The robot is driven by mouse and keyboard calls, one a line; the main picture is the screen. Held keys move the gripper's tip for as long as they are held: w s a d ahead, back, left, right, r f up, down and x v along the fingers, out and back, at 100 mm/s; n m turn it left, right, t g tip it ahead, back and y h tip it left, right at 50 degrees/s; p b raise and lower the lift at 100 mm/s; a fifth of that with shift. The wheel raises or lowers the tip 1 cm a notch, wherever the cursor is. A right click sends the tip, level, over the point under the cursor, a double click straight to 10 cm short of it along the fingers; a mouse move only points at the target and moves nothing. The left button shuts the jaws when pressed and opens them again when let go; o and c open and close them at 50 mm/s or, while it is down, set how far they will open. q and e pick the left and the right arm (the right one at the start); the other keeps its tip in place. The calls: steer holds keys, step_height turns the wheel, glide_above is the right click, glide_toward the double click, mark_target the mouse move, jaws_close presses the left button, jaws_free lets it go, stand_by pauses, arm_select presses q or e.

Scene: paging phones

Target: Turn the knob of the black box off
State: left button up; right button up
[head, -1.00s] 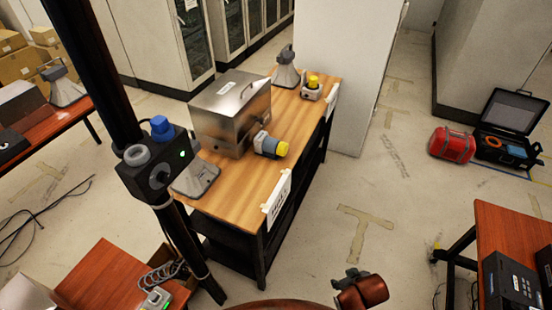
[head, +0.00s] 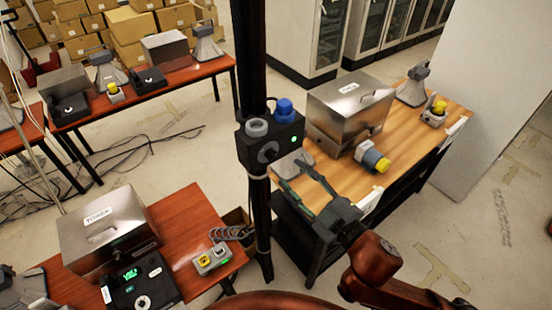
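The black box (head: 283,143) is fixed to a black upright pole in the middle of the head view. On its front face are a round dark grey knob (head: 267,152) and a lit green light (head: 294,139). A grey cap and a blue cap stand on its top. My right gripper (head: 292,174) is open and empty, just below and right of the box, its fingers pointing up-left toward the box. Whether a fingertip touches the box cannot be told. My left gripper is not in view.
A wooden table (head: 450,122) with a metal case (head: 350,98) and a yellow-capped device (head: 372,157) stands behind my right gripper. A red-brown table (head: 188,225) with devices stands at lower left. Another table (head: 175,78) stands at back left.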

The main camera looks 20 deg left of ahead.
mark_target(273, 157)
steer(key=x, duration=0.7)
steer(key=shift+s+a+r, duration=0.2)
steer(key=shift+s+r, duration=0.1)
steer(key=shift+w+a+f, duration=0.15)
steer(key=shift+w+a, duration=0.2)
steer(key=shift+a, duration=0.05)
steer(key=shift+c, duration=0.6)
jaws_close()
